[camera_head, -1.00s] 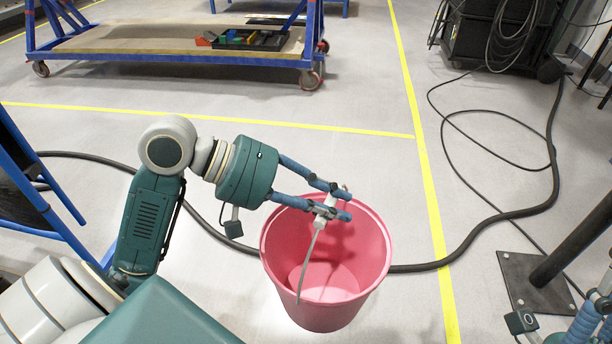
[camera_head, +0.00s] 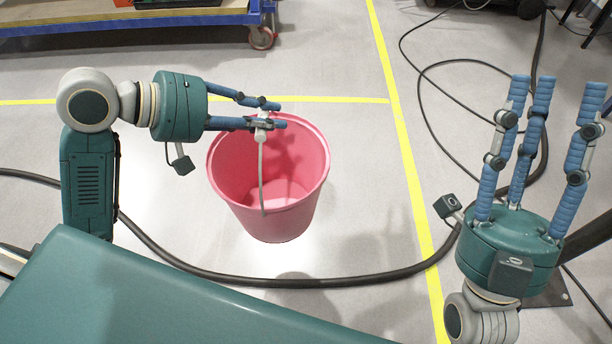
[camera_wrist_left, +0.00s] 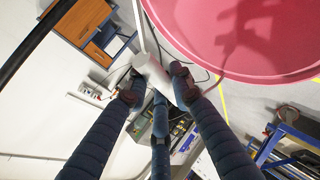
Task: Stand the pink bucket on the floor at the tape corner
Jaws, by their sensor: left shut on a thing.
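The pink bucket (camera_head: 240,190) is upright, its open mouth facing up, left of the long yellow tape line. My left gripper (camera_head: 276,114) is shut on the bucket's grey handle (camera_head: 262,175), at its pale grip, above the far side of the rim. In the left wrist view the fingers close around the pale grip (camera_wrist_left: 154,77), with the pink bucket (camera_wrist_left: 245,35) beside it. I cannot tell whether the bucket's base touches the floor. The tape corner (camera_head: 388,100), where two yellow lines meet, is beyond the bucket to the right. My right gripper (camera_head: 556,95) is open and empty.
A black hose (camera_head: 320,283) runs across the floor on the near side of the bucket. A blue wheeled cart (camera_head: 150,20) stands at the back left. Cables (camera_head: 440,130) lie right of the tape. The floor between bucket and tape is clear.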

